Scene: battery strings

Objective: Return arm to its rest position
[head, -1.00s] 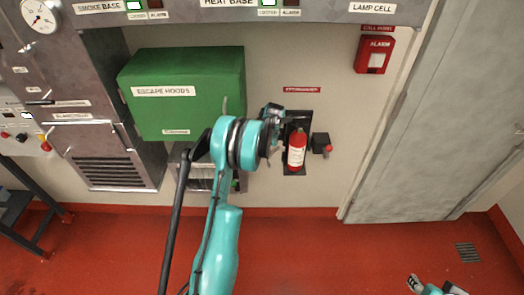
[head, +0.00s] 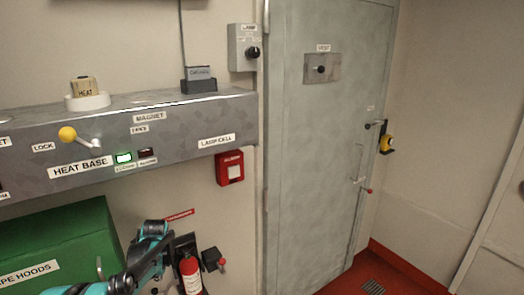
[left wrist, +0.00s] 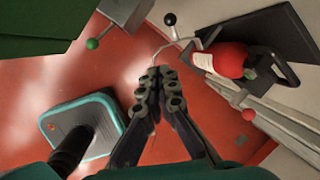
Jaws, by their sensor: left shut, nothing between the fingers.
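My left gripper (head: 152,240) shows at the bottom of the head view, in front of the wall between the green escape hoods box (head: 65,240) and the red fire extinguisher (head: 190,275). In the left wrist view the fingers of the gripper (left wrist: 160,78) are together with nothing between them, over the red floor (left wrist: 50,75). The extinguisher (left wrist: 232,60) is to their upper right there, apart from them. My right gripper is not in view.
A grey shelf (head: 190,120) with labels and a yellow-knobbed lock lever (head: 68,133) runs along the wall. A red alarm box (head: 230,168) hangs below its right end. A small box with a red knob (head: 212,259) is beside the extinguisher. A grey door (head: 325,150) is at the right.

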